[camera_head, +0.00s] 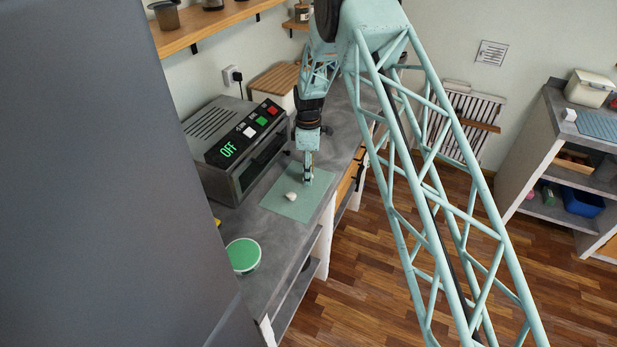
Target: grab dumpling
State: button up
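A small whitish dumpling (291,197) lies on a green mat (299,208) on the grey counter. My gripper (307,180) points down over the far part of the mat, a little behind and to the right of the dumpling, apart from it in the picture. The fingers are small and seen edge-on, so I cannot tell whether they are open or shut. Nothing shows between them.
A grey oven (232,150) with a lit "OFF" display stands left of the mat. A green round lid or plate (243,254) sits nearer on the counter (283,240). A wooden shelf (213,22) hangs above. The counter's right edge runs close to the mat.

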jog(key=shift+c, duration=0.5)
jog(key=c, duration=0.7)
jog(key=shift+r, duration=0.1)
jog(key=shift+r+b, duration=0.45)
jog(key=shift+r, duration=1.3)
jog(key=shift+s, duration=0.8)
jog(key=s, duration=0.4)
jog(key=s+r+b, duration=0.1)
jog(key=s, duration=0.4)
jog(key=s+b, duration=0.1)
jog(key=s, duration=0.4)
jog(key=shift+s+r, duration=0.15)
jog(key=shift+s, duration=0.1)
